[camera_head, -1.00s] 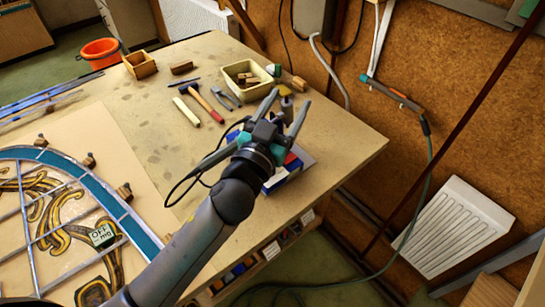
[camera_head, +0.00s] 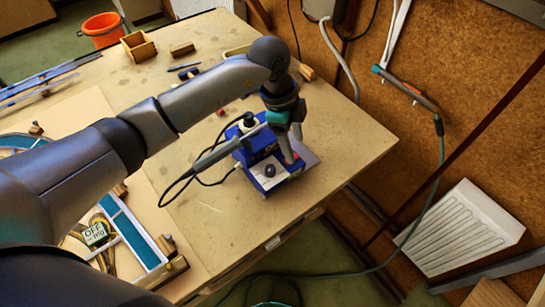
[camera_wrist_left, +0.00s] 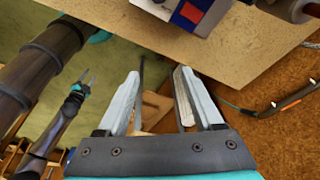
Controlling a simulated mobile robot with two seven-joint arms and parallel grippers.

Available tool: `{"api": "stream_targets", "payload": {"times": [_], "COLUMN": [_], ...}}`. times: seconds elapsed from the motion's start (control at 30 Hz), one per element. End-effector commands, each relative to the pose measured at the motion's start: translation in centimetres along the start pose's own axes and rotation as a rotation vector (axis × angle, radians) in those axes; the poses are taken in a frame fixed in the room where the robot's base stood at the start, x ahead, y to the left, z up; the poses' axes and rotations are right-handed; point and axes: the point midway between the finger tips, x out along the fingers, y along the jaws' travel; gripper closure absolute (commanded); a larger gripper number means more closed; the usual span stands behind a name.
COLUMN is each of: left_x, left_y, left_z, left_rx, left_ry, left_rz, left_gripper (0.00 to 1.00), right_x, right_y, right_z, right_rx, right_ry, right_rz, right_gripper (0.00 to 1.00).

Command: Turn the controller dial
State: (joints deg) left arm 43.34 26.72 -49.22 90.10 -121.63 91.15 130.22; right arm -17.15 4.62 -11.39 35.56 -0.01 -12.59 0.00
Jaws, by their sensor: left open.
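The controller (camera_head: 262,150) is a blue box on the table with a pale front panel. Its dial (camera_head: 270,170) is a small dark knob on that panel. My left gripper (camera_head: 291,150) is open and empty, just right of the dial, pointing down, apart from the knob as far as I can tell. In the left wrist view my gripper (camera_wrist_left: 158,85) has its two pale fingers wide apart with nothing between them. The controller's blue and red corner (camera_wrist_left: 190,12) shows at the top there; the dial is not visible. My right gripper (camera_wrist_left: 82,85) is small at the left.
The leaded panel (camera_head: 125,228) is partly hidden by my left arm. Table (camera_head: 340,150) is free right of the controller. A hose (camera_head: 430,180) hangs by the wall.

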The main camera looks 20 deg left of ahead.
Motion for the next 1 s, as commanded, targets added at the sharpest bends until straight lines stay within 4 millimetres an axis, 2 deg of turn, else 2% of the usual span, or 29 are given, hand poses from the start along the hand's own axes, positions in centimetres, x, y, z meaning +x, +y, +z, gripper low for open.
{"api": "stream_targets", "payload": {"times": [0.03, 0.1, 0.23, 0.33, 0.47, 0.8, 1.0], "left_x": [-0.6, -1.3, -1.8, -1.2, 0.8, 7.8, 10.8], "left_y": [-0.3, -0.5, -0.6, -0.5, -0.4, -0.1, -0.1], "left_z": [1.8, 3.7, 5.5, 6.0, 6.4, 8.1, 8.8], "left_rx": [-0.042, -0.095, -0.146, -0.157, -0.155, -0.153, -0.152], "left_ry": [-0.080, -0.165, -0.245, -0.258, -0.255, -0.253, -0.252], "left_rz": [0.004, 0.008, 0.011, 0.014, 0.016, 0.016, 0.013], "left_gripper": [0.32, 0.32, 0.32, 0.32, 0.32, 0.32, 0.32], "right_x": [-0.1, -0.1, -0.1, -0.2, -0.4, -0.6, -0.3], "right_y": [0.0, 0.0, 0.0, 0.0, 0.0, -0.1, -0.1], "right_z": [0.0, 0.0, 0.0, 0.0, 0.0, 0.0, 0.1], "right_rx": [0.000, 0.000, 0.000, 0.000, -0.001, -0.001, -0.002], "right_ry": [0.000, 0.000, -0.001, -0.001, -0.001, -0.002, -0.002], "right_rz": [0.000, 0.000, 0.000, 0.000, -0.001, -0.001, -0.001], "right_gripper": [0.50, 0.50, 0.50, 0.50, 0.50, 0.50, 0.50]}}
